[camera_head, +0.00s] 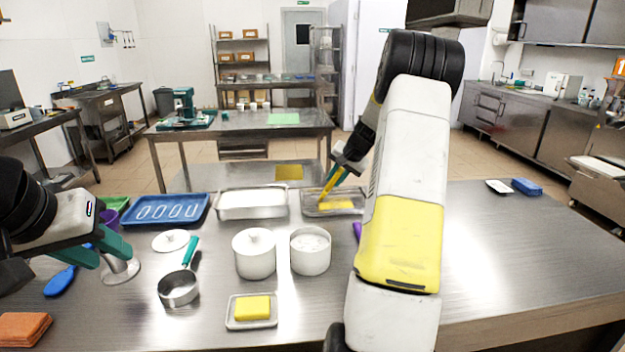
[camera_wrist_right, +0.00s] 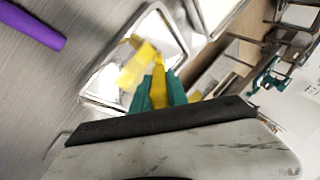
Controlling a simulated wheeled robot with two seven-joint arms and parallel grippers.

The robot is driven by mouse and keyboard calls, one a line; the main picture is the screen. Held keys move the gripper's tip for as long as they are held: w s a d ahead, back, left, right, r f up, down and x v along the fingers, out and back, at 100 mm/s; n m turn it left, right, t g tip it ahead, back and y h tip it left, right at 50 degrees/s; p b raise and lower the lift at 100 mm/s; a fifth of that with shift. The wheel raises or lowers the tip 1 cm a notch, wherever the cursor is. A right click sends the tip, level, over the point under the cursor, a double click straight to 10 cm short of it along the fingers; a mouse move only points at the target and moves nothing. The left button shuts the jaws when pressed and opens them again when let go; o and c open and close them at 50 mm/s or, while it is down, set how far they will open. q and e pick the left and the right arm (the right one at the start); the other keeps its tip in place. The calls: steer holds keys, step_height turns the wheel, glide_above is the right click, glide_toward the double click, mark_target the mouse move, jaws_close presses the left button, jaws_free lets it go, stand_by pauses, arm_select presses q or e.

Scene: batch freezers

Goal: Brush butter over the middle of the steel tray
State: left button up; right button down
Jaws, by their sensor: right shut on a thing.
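The steel tray (camera_head: 312,210) lies towards the back of the counter, partly hidden by my right arm. It shows large in the right wrist view (camera_wrist_right: 97,98), with yellow butter patches (camera_wrist_right: 138,62) on its middle. My right gripper (camera_head: 336,178) is shut on a yellow brush (camera_head: 327,190), which points down over the tray. In the right wrist view, the yellow brush (camera_wrist_right: 159,82) sits between the green fingers. Whether its tip touches the tray is hard to tell. A yellow butter block (camera_head: 252,307) lies on a small dish (camera_head: 238,322) at the front. My left gripper (camera_head: 108,248) is open and empty at the left.
A white-filled tray (camera_head: 252,213) stands left of the steel tray, beside a blue mould tray (camera_head: 166,222). Two white pots (camera_head: 254,263) (camera_head: 310,262) and a saucepan (camera_head: 178,289) stand in front. The counter's right part is mostly clear.

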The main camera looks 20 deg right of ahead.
steer(key=s+d, duration=0.2)
steer(key=d, duration=0.9)
steer(key=shift+s, duration=0.4)
stand_by(0.3)
steer(key=shift+r, duration=2.95)
steer(key=shift+r, duration=0.1)
steer(key=shift+a+r, duration=0.1)
steer(key=shift+r, duration=1.3)
